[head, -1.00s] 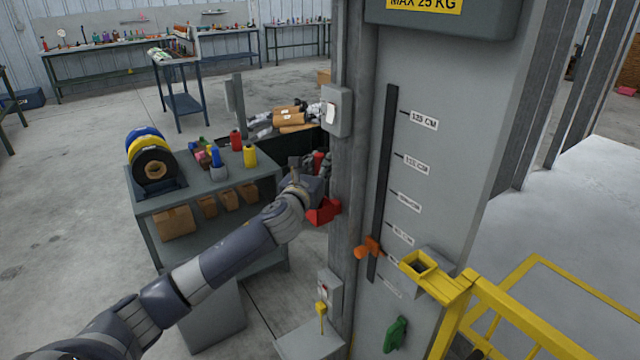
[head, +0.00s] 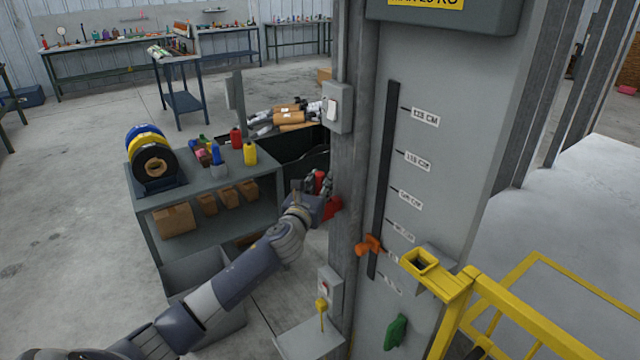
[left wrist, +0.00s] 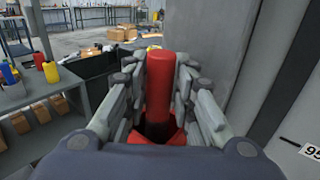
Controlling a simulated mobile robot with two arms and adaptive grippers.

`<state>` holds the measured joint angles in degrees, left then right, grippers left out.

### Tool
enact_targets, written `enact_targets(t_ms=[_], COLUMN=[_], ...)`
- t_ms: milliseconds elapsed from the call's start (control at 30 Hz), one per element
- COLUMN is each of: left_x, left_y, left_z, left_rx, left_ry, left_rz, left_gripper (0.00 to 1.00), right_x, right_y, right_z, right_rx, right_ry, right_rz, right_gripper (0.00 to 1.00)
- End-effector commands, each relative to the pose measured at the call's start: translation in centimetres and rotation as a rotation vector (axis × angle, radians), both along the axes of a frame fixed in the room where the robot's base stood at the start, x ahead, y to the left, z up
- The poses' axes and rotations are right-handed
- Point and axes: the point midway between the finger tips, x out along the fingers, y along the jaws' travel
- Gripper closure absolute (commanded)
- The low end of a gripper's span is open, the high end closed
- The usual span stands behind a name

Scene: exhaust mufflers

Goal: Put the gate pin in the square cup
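A red cylinder (left wrist: 159,85), which I take for the gate pin, stands upright in a red holder (head: 333,207) on the side of the grey column. My left gripper (head: 322,184) is at it. In the left wrist view, the fingers of this gripper (left wrist: 161,85) are apart, one on each side of the cylinder; I see no clear grip. The lower end of the cylinder is hidden in the holder. The yellow square cup (head: 421,262) is at the end of the yellow rail, right of the column, and looks empty. My right gripper is not in view.
The grey column (head: 352,150) stands close to the right of my left gripper. An orange knob (head: 369,245) sticks out of the slotted panel. A yellow pin-like part (head: 321,307) hangs by a grey box below. A grey bench (head: 205,185) with bottles stands left.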

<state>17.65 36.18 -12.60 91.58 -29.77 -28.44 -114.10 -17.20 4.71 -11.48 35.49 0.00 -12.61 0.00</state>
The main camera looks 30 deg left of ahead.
Motion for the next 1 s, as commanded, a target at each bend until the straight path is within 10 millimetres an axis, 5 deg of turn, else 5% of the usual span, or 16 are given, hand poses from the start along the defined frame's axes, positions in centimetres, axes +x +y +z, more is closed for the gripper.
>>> enact_targets(t_ms=[467,1000], left_x=[-0.3,-9.2], left_y=[-0.1,-2.5], left_z=[0.2,0.1], left_rx=[-0.001,-0.001], left_ry=[0.002,0.002], left_rz=[0.0,-0.002], left_gripper=[0.6,0.6], right_x=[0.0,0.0], right_y=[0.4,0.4], right_z=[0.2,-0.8], right_rx=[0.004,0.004], right_ry=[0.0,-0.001], right_rz=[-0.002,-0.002], right_gripper=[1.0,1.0])
